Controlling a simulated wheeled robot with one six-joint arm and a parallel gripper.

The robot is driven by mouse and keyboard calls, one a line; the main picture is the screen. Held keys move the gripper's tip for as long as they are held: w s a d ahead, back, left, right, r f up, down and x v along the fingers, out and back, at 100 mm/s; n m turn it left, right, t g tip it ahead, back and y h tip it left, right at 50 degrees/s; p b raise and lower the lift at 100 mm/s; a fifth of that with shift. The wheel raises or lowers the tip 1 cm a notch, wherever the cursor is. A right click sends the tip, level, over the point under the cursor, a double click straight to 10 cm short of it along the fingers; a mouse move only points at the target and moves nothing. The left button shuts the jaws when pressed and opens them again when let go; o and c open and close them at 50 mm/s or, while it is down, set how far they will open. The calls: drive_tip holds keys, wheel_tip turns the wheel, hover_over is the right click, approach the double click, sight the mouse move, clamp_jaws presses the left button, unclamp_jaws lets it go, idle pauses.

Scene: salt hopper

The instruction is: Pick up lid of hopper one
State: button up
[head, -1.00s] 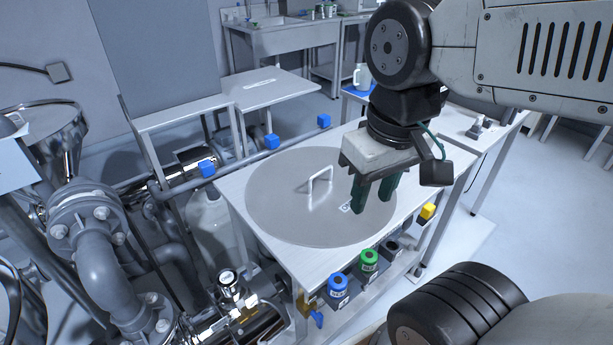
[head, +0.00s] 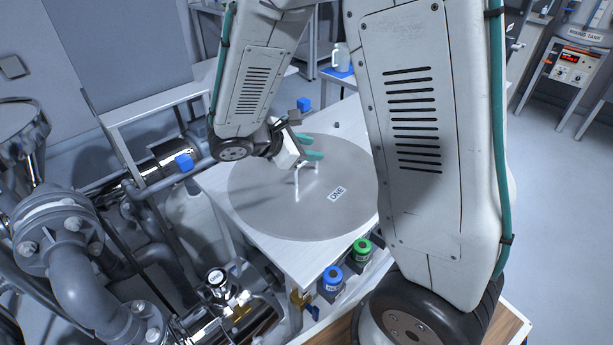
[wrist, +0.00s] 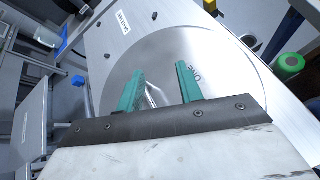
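The lid of hopper one is a large round grey metal disc (head: 265,205) marked "ONE", lying flat on the hopper's top. It also shows in the wrist view (wrist: 225,60). Its bent metal handle (head: 297,182) stands up near the middle. My gripper (head: 317,148) has green fingers and is tilted, beside the handle's upper end in the head view. In the wrist view the fingers (wrist: 160,70) are apart, and part of the handle (wrist: 152,96) shows between them. I cannot tell whether they touch it. The gripper's body hides part of the handle there.
Blue (head: 332,278) and green (head: 362,249) knobs sit along the hopper's front edge. Grey pipes (head: 75,250) stand at the left. My arm covers the right side of the lid.

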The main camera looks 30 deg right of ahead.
drive_tip(key=w+f+n+t, duration=0.1)
drive_tip(key=w+f+n, duration=0.1)
drive_tip(key=w+a+f+n+t, duration=0.1)
drive_tip(key=f, duration=0.1)
drive_tip(key=w+a+f+n+h, duration=0.1)
drive_tip(key=w+f+n, duration=0.1)
drive_tip(key=f, duration=0.1)
drive_tip(key=shift+w+a+f+n+t, duration=0.1)
drive_tip(key=shift+w+a+n+t, duration=0.05)
drive_tip(key=shift+w+n+t, duration=0.2)
drive_tip(key=shift+w+f, duration=0.1)
drive_tip(key=shift+f, duration=0.2)
hover_over(307, 168)
drive_tip(key=s+a, duration=0.2)
drive_tip(key=s, duration=0.1)
wheel_tip(307, 168, down, 3)
drive_tip(key=shift+w+f+t, duration=0.15)
drive_tip(key=shift+t, duration=0.1)
clamp_jaws()
